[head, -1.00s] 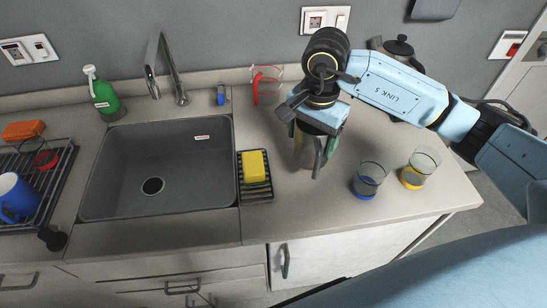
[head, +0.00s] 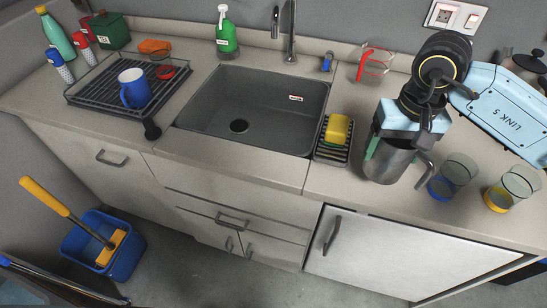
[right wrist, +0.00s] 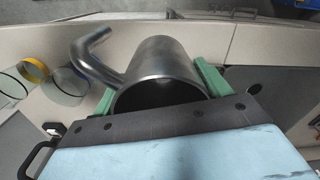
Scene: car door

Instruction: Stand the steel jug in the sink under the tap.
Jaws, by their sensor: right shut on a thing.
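The steel jug (head: 386,168) is grey and cylindrical, with a curved handle at its right. It is upright over the counter, right of the sponge rack. I cannot tell whether its base touches the counter. My right gripper (head: 398,145) is shut on it from above; in the right wrist view the green fingers flank the open-topped jug (right wrist: 158,62). The grey sink (head: 270,110) is empty and lies to the left of the jug. The tap (head: 291,35) rises behind the sink. My left gripper is not in view.
A rack (head: 330,155) with a yellow sponge (head: 338,128) lies between sink and jug. A blue-based glass (head: 452,178) and a yellow-based glass (head: 513,188) stand close right of the jug. A red-handled glass jug (head: 374,64) stands behind. A dish rack (head: 90,90) is left.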

